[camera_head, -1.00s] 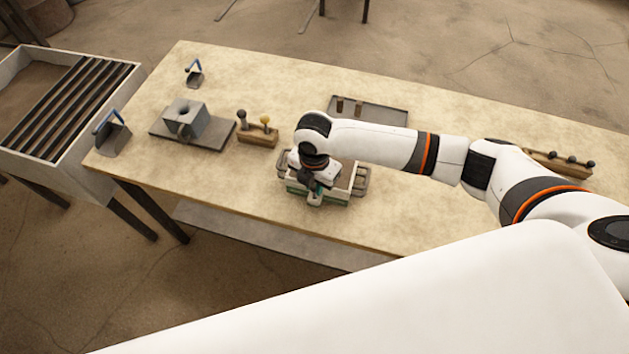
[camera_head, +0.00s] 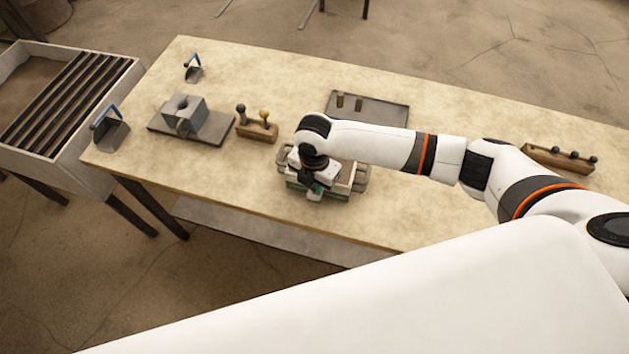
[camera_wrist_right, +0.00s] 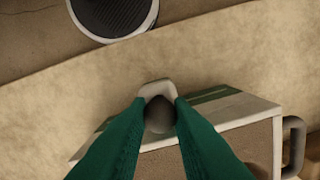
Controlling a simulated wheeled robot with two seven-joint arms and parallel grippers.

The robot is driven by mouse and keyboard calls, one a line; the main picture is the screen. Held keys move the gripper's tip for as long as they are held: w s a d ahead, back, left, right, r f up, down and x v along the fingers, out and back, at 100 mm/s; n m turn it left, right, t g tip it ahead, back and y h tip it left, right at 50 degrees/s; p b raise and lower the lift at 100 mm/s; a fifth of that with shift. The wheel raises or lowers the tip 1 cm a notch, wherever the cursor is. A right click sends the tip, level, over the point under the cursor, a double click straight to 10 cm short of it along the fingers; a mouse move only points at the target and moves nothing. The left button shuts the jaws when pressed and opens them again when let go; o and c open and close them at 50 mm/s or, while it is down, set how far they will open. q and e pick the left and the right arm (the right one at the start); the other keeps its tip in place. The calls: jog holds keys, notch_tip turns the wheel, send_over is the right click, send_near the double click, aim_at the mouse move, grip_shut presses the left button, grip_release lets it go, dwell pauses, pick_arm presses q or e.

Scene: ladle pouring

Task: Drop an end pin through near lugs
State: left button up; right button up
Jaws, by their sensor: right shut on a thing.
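A moulding box (camera_head: 338,195) with white and green walls stands near the table's front edge, mostly under my right arm. My right gripper (camera_head: 317,189) is at its near end. In the right wrist view, the green fingers (camera_wrist_right: 158,118) are shut on a pin with a dark round knob (camera_wrist_right: 159,115). The knob is over a pale lug (camera_wrist_right: 156,88) at the box's end. The pin's shank is hidden, so I cannot tell how far it sits in the lug. The box's sandy top (camera_wrist_right: 250,142) shows too. My left gripper is out of view.
A wooden block (camera_head: 258,133) holds a dark and a yellow knobbed pin. Another knobbed block (camera_head: 557,160) lies far right. A tray (camera_head: 385,112) with two brown plugs is behind.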

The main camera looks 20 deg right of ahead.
jog(key=o, duration=1.3)
jog(key=shift+o, duration=0.2)
jog(key=shift+r, duration=0.1)
notch_tip(320, 180, up, 6)
jog(key=p, duration=0.6)
